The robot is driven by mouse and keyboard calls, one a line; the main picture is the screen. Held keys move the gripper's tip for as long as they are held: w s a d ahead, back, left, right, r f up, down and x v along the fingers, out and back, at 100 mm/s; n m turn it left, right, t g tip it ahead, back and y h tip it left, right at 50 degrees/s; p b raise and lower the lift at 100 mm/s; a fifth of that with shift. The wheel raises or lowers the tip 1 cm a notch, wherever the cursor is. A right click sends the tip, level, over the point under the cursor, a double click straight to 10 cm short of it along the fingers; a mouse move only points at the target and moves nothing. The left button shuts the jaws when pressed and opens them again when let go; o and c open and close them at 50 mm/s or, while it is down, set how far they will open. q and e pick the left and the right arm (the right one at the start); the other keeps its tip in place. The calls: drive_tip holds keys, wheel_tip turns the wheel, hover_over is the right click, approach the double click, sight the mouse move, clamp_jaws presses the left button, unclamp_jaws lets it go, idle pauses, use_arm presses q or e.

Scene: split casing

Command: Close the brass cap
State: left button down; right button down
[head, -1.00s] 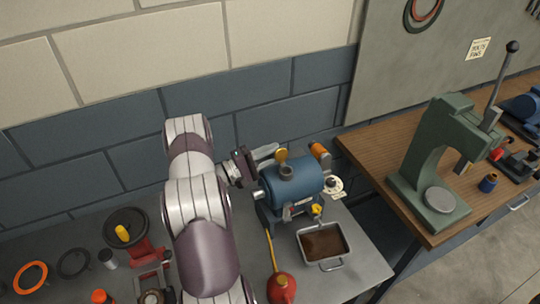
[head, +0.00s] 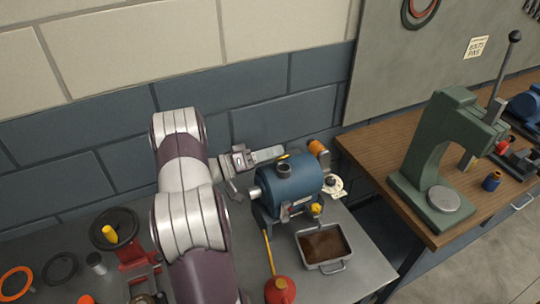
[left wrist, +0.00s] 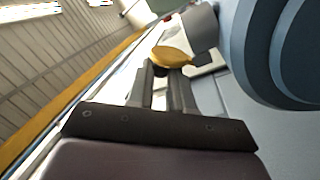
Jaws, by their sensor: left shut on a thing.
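The brass cap (head: 283,156) sits at the top of the blue motor-like casing (head: 292,179) on the metal bench and shows as a thin, flat sliver. In the left wrist view the brass cap (left wrist: 172,56) is a yellow disc at the fingertips, beside the blue casing (left wrist: 285,45). My left gripper (head: 268,155) reaches in from the left, behind the casing top. It also shows in the left wrist view (left wrist: 165,72), its fingers close together, shut on the cap's edge. The exact contact is partly hidden. My right gripper is not in view.
A metal tray (head: 324,246) of brown contents and a red oil can (head: 280,289) stand in front of the casing. An orange-topped cylinder (head: 318,148) is behind it. The blue wall (head: 290,110) is close behind. A green press (head: 440,160) stands on the right bench.

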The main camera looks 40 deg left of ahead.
use_arm(q)
drive_tip(key=m+b, duration=0.1)
drive_tip(key=m, duration=0.1)
drive_tip(key=d+m+b, duration=0.1)
drive_tip(key=m, duration=0.1)
drive_tip(key=m+g+b, duration=0.1)
drive_tip(key=m, duration=0.1)
drive_tip(key=shift+s+d+f, duration=0.2)
drive_tip(key=shift+s+f, duration=0.1)
drive_tip(key=shift+s, duration=0.05)
drive_tip(key=shift+s+d+f+m+g+b, duration=0.15)
drive_tip(key=shift+m+b, duration=0.3)
drive_tip(key=shift+m, duration=0.3)
drive_tip(key=shift+d+f+m+g+b, duration=0.1)
drive_tip(key=shift+m+b, duration=0.35)
drive_tip(key=shift+m, duration=0.25)
drive_tip(key=shift+s+d+f+m+g+b, duration=0.15)
drive_tip(key=shift+m+b, duration=0.3)
drive_tip(key=shift+m, duration=0.3)
drive_tip(key=c, duration=1.3)
unclamp_jaws()
drive_tip(key=shift+d, duration=0.1)
drive_tip(key=b+v, duration=0.3)
drive_tip(key=v, duration=0.9)
drive_tip(key=shift+s+b, duration=0.3)
drive_tip(key=shift+b, duration=0.1)
